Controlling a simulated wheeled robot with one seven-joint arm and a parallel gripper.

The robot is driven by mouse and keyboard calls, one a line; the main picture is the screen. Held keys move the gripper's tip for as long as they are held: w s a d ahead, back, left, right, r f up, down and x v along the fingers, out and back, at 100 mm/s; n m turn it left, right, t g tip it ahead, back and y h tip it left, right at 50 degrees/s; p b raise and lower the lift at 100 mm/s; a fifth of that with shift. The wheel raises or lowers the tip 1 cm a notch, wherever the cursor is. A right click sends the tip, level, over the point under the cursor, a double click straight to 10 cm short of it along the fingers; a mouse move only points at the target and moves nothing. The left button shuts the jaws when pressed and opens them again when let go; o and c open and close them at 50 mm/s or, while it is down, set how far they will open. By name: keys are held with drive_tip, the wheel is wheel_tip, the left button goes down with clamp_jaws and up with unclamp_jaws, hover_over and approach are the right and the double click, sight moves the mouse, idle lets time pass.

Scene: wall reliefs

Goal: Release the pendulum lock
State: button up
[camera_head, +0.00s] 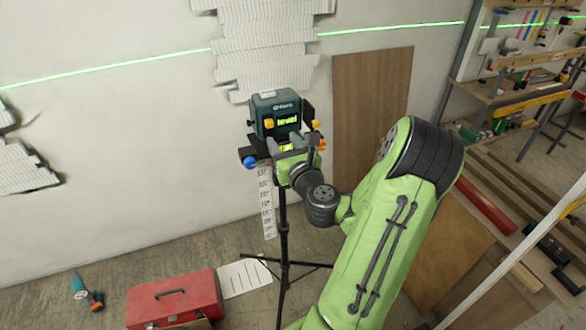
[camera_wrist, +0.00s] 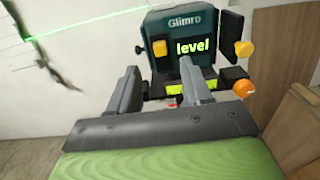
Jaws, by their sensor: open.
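A dark teal laser level (camera_head: 275,106) stands on a black tripod (camera_head: 284,225). Its lit green display (camera_wrist: 193,47) reads "level". An orange knob (camera_wrist: 159,48) is on its front, left of the display. A second orange knob (camera_wrist: 244,48) is at the right on a dark plate, and a third (camera_wrist: 243,88) sits lower right. No label shows which part is the pendulum lock. My gripper (camera_wrist: 160,86) is open, its fingers pointing at the front of the laser level just below the display. Nothing is visibly held between them. Contact with the level cannot be told.
A blue knob (camera_head: 250,162) sticks out left below the level. A measuring strip (camera_head: 266,200) hangs behind the tripod. A red toolbox (camera_head: 175,299) and a teal drill (camera_head: 86,292) are on the floor. A brown board (camera_head: 370,105) leans on the wall. Shelves (camera_head: 520,80) stand at right.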

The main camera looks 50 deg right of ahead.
drive_tip(key=b+v, duration=0.7)
drive_tip(key=b, duration=0.2)
drive_tip(key=shift+a, duration=0.2)
